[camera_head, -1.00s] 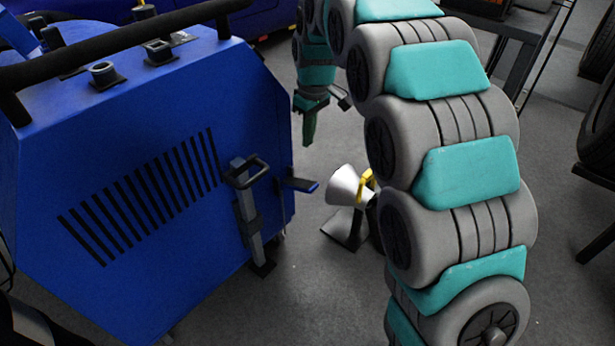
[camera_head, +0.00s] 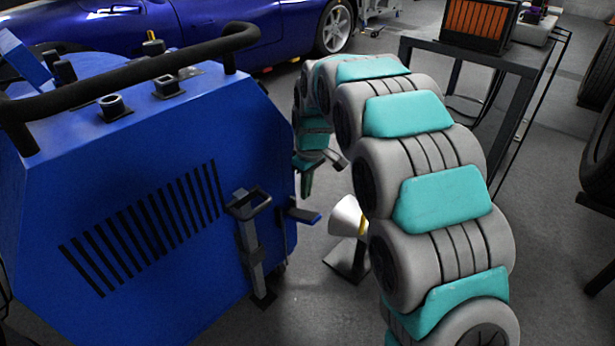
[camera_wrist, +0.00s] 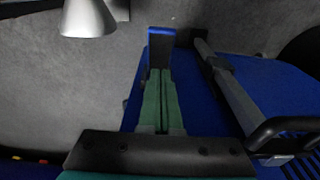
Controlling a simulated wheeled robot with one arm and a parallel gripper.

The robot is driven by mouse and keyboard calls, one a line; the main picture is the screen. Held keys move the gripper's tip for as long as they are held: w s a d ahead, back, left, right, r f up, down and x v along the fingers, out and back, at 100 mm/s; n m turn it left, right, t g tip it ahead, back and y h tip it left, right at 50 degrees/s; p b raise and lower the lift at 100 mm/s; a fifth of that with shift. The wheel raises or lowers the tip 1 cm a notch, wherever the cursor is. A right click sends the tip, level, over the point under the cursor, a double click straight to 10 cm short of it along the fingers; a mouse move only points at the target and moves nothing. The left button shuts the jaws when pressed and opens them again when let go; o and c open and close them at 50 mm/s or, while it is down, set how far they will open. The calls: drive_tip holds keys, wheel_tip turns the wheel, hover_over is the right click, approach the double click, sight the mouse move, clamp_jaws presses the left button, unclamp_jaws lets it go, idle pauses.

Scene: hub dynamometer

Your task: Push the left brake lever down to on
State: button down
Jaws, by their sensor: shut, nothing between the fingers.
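A short dark lever with a blue end (camera_head: 304,216) sticks out from the right side of the blue machine (camera_head: 130,215), roughly level. It is the only such lever I can make out, and I take it as the left brake lever. My gripper (camera_head: 306,190) points down just above it, with its green fingers shut and empty. In the wrist view the fingertips (camera_wrist: 160,74) line up with the lever (camera_wrist: 160,50), its blue edge beyond them. I cannot tell whether they touch it.
A grey jack post with a black loop handle (camera_head: 250,205) stands on the machine's side, left of the lever. A white cone-shaped lamp (camera_head: 345,218) on a dark stand is to the right. A black cart (camera_head: 470,65) and a blue car (camera_head: 200,30) stand behind.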

sight(310, 217)
drive_tip(key=shift+s+d+f, duration=0.15)
drive_tip(key=shift+d+f, duration=0.05)
drive_tip(key=shift+f, duration=0.75)
drive_tip(key=shift+s+d+f, duration=0.1)
drive_tip(key=shift+d+f, duration=0.05)
drive_tip(key=shift+f, duration=0.8)
drive_tip(key=shift+s+d+f, duration=0.15)
drive_tip(key=shift+d+f, duration=0.05)
drive_tip(key=shift+f, duration=0.75)
drive_tip(key=shift+f, duration=0.1)
drive_tip(key=shift+s+d+f+b, duration=0.25)
drive_tip(key=shift+f+b, duration=0.2)
drive_tip(key=shift+b, duration=0.15)
wheel_tip(310, 217, down, 10)
drive_tip(key=s+d+t+y+b, duration=0.1)
drive_tip(key=d+t+y+b, duration=0.1)
drive_tip(key=b, duration=0.6)
drive_tip(key=shift+s+r+t+y, duration=0.25)
drive_tip(key=shift+t+y, duration=0.15)
drive_tip(key=shift+y, duration=0.4)
drive_tip(key=shift+f, duration=0.1)
